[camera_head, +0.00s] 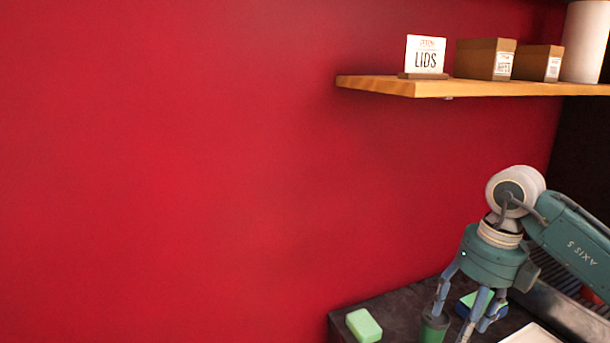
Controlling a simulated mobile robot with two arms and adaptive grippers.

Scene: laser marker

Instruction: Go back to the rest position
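My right gripper (466,312) is in the lower right, pointing down over a dark counter (390,300). Its fingers are spread apart with a gap between them. A green cylindrical thing (433,330) stands at the tip of its left-hand finger, cut off by the bottom edge; whether they touch I cannot tell. A blue and green block (467,302) lies behind the fingers, partly hidden. My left gripper is not in view.
A light green block (364,325) lies near the counter's left end. A pale flat thing (532,335) is at the bottom right. The red wall is bare at left.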

